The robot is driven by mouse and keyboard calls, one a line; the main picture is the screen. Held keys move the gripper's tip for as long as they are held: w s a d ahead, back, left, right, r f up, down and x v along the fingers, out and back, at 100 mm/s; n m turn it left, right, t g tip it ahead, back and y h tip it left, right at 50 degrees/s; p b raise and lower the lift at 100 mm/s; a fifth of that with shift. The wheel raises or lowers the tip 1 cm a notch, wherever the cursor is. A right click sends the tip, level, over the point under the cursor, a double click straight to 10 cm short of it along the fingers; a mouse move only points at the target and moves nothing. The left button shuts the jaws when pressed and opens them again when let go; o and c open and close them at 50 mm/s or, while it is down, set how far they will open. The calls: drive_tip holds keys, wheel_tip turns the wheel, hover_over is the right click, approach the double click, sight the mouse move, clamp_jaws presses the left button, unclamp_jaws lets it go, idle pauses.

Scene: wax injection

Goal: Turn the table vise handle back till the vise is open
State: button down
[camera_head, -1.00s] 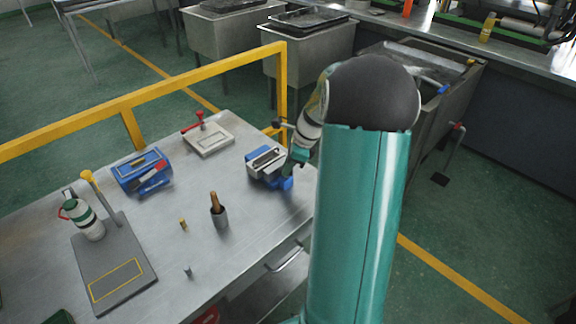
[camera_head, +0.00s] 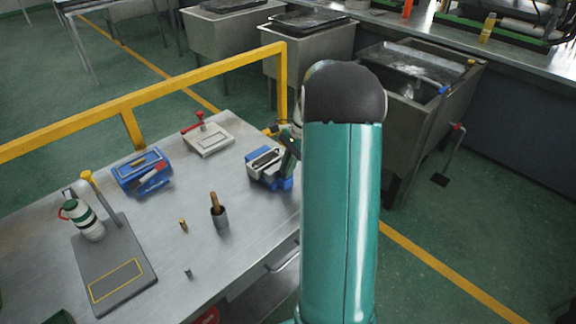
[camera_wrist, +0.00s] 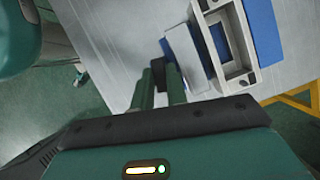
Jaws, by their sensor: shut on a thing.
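The table vise (camera_head: 268,163), blue with a grey top, sits at the right edge of the metal table; it also shows in the wrist view (camera_wrist: 222,45). My gripper (camera_wrist: 165,84) is beside the vise at its outer end, its fingers close together around a small dark part, which looks like the vise handle (camera_wrist: 157,70). In the head view my gripper (camera_head: 288,150) is mostly hidden behind my arm, and the handle cannot be made out. How wide the vise jaws stand apart is hard to tell.
Sinks (camera_head: 420,90) stand beyond.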

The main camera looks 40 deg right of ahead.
drive_tip(key=shift+w+n+g, duration=0.1)
drive_tip(key=shift+n+g, duration=0.3)
drive_tip(key=shift+n, duration=0.8)
